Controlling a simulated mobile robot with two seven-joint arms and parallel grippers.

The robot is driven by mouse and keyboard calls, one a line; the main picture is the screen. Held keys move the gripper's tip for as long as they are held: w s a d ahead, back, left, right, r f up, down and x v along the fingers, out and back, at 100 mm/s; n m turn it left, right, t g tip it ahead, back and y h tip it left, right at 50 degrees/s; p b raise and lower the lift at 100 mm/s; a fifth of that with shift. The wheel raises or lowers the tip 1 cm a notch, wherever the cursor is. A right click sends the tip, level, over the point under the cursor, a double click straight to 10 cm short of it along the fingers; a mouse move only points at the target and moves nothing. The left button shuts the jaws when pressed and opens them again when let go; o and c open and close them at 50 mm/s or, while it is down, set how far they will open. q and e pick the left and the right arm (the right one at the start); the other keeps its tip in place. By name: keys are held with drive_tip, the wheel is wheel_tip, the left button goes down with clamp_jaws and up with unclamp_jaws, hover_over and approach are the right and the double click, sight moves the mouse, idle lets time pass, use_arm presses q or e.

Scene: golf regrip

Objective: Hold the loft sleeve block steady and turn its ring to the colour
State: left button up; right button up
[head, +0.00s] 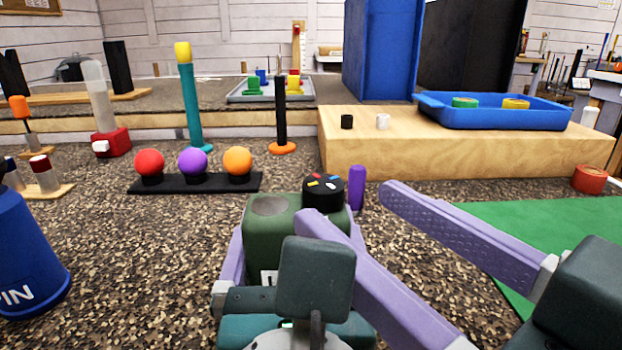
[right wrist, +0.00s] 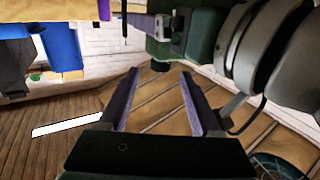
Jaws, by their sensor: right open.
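The green loft sleeve block (head: 270,226) stands low in the middle of the head view, with a grey disc on top. Its black ring (head: 323,194) sits at the right end of the top and carries several small coloured marks. Purple fingers of my left gripper (head: 293,247) lie on both sides of the block, apparently shut on it; its dark body hides the block's near face. My right gripper (head: 347,203) is open, its fingertips near the ring, one in front and one to its right. It shows empty in the right wrist view (right wrist: 160,80).
A purple upright peg (head: 356,188) stands just behind the ring. A black rack (head: 195,184) with red, purple and orange balls lies behind left. A blue bucket (head: 22,255) is at the left, a wooden platform (head: 450,150) behind, and a green mat (head: 560,222) at the right.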

sight(336, 195)
drive_tip(key=shift+x, duration=1.95)
clamp_jaws()
